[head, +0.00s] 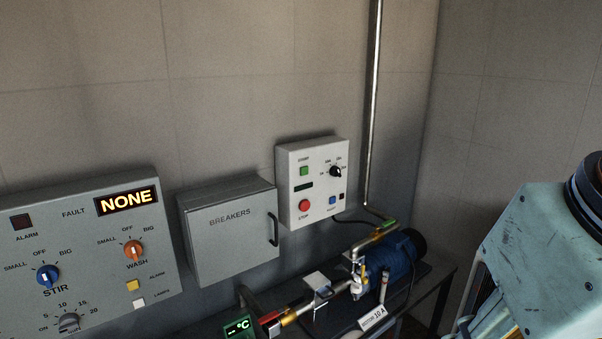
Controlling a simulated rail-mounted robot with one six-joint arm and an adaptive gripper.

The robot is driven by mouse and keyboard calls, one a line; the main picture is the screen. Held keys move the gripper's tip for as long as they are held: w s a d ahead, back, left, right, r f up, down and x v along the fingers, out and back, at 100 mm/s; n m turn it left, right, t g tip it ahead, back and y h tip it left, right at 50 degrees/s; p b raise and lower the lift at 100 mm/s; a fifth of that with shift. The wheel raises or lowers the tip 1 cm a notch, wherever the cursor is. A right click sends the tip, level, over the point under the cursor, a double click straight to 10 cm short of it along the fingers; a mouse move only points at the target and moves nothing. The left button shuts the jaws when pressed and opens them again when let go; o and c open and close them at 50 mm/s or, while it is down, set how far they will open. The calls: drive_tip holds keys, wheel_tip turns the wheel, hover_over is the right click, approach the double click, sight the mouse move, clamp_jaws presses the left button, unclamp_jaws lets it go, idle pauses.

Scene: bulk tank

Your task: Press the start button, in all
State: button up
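The start button is the green square button (304,171) under a small label that seems to read START. It sits at the upper left of a white control box (319,192) on the back wall. Below it on the same box are a dark display (303,187) and a round red STOP button (304,204). A black rotary knob (336,171) and a blue button (332,201) are on the box's right side. Nothing covers the start button. My gripper is not in view; a teal part of my arm shows at the lower right, well apart from the box.
A closed grey BREAKERS box (229,248) with a black handle stands left of the white box. A larger grey panel (90,225) with knobs and a display reading NONE is farther left.

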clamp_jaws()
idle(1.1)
